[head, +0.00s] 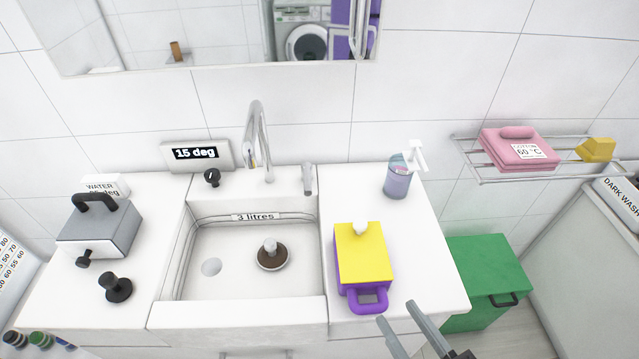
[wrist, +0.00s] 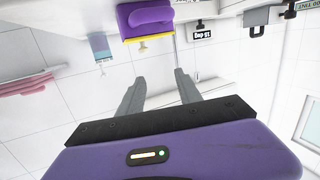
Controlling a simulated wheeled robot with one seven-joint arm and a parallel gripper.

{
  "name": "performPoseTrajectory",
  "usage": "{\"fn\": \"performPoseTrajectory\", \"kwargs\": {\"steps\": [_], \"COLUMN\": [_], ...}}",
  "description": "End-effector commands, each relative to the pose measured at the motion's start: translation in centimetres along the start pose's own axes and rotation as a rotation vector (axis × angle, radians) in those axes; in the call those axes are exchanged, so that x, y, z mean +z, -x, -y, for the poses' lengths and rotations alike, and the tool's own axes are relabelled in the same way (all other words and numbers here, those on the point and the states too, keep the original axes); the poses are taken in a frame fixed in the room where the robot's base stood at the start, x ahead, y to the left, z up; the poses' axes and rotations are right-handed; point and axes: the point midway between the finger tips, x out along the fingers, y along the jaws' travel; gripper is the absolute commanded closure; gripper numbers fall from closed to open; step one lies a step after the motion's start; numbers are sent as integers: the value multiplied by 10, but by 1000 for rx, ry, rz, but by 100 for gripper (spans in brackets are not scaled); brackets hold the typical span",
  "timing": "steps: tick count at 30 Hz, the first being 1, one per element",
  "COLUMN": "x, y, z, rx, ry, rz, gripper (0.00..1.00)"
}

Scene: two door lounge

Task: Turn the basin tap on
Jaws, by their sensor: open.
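The basin (head: 215,285) is a white sink in the counter, with "3 litres" marked on its inner back wall. A chrome spout (head: 257,135) arches up behind it. A short grey lever (head: 308,179) stands upright on the rim right of the spout. A black knob (head: 212,177) sits left of the spout, below a "15 deg" display (head: 195,154). No water stream shows. A dark round plug with a pale knob (head: 271,256) is in the basin, beside the drain hole. My gripper (head: 397,314) is open and empty at the counter's front right, apart from the lever; it also shows in the wrist view (wrist: 160,78).
A yellow and purple box (head: 362,255) with a handle stands on the counter between my gripper and the lever. A soap dispenser (head: 398,177) is behind it. A grey box (head: 98,230) stands left. A green bin (head: 485,280) is right of the counter, below a towel rack (head: 490,178).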

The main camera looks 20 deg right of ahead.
Motion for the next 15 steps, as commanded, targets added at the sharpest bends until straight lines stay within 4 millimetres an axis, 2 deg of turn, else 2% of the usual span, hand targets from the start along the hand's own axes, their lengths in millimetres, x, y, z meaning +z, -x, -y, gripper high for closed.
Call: {"fn": "performPoseTrajectory", "kwargs": {"steps": [7, 15], "x": [-11, -27], "y": [-88, -194], "z": [-12, -28], "rx": [17, 58], "ry": [9, -17], "rz": [-18, 38], "gripper": [59, 59]}}
